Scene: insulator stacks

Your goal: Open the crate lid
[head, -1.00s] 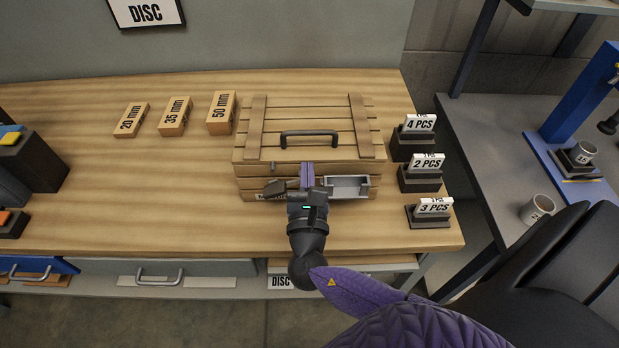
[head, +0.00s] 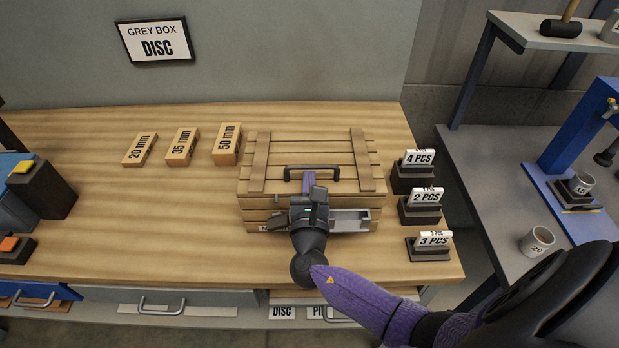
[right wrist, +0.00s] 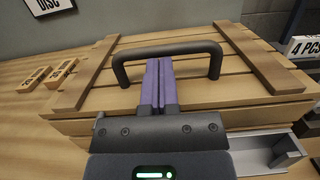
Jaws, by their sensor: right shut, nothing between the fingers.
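A wooden crate stands on the workbench, its slatted lid (head: 340,160) lying flat on top and closed. A dark handle (head: 333,169) arches from the lid near its front edge; in the right wrist view the handle (right wrist: 175,48) spans behind my fingers. My right gripper (head: 309,178) is shut and empty at the front of the handle. In the right wrist view its purple fingers (right wrist: 158,75) are pressed together, their tips just below the handle's bar. I cannot tell whether they touch it. My left gripper is not in view.
A grey metal tray (head: 350,219) sits at the crate's front right. Number-card stands (head: 417,172) line the right. Wooden blocks marked 20 mm (head: 139,149), 35 mm (head: 181,147) and 50 mm (head: 227,144) are to the left. Bare bench lies left of the crate.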

